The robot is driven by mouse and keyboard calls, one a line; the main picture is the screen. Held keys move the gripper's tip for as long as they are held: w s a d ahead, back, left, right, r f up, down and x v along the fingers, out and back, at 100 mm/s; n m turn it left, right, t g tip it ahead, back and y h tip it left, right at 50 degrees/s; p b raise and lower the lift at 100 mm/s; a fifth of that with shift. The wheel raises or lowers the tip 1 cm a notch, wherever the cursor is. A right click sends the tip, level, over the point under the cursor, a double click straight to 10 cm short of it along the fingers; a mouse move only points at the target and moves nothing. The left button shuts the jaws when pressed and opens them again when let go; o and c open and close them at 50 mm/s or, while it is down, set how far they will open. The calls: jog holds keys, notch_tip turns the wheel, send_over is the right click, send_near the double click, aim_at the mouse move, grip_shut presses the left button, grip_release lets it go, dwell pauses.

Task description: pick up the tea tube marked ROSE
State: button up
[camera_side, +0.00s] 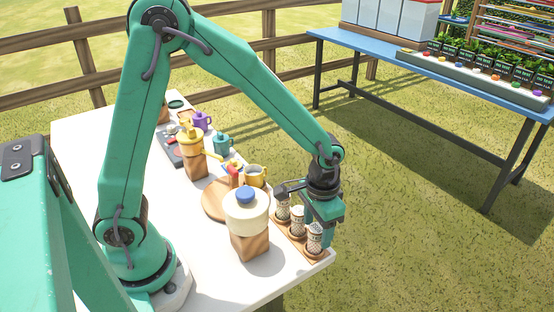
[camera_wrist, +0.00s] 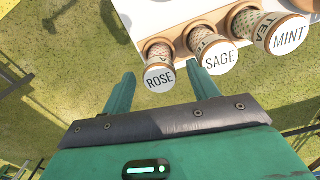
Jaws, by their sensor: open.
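Three patterned tea tubes lie in view of the wrist camera, lids towards me: the ROSE tube (camera_wrist: 159,77) at left, the SAGE tube (camera_wrist: 218,58) in the middle, the MINT tube (camera_wrist: 287,35) at right. My gripper (camera_wrist: 161,70) is open, one finger left of the ROSE tube and one right of it, between ROSE and SAGE. No contact shows. In the side view my gripper (camera_side: 325,214) is low by the tubes at the table's right edge. Labels are unreadable there; the tube nearest the table corner (camera_side: 314,240) is likely ROSE.
The tubes stand on a wooden rack (camera_side: 292,232) on the white table (camera_side: 205,273). A cream jar with a blue knob (camera_side: 246,206) on a wooden block stands close left of them. Yellow and teal pots stand farther back. Grass lies beyond the table edge.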

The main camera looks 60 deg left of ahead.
jog(key=shift+c, duration=0.4)
grip_shut()
jog(key=shift+r, duration=0.2)
jog(key=shift+r, duration=0.55)
jog(key=r, duration=0.3)
jog(key=shift+s+d+r, duration=0.1)
jog(key=shift+s+d, duration=0.2)
jog(key=s+d+r, duration=0.6)
jog(key=s+d, duration=0.1)
jog(key=s, duration=0.1)
jog(key=shift+r, duration=0.2)
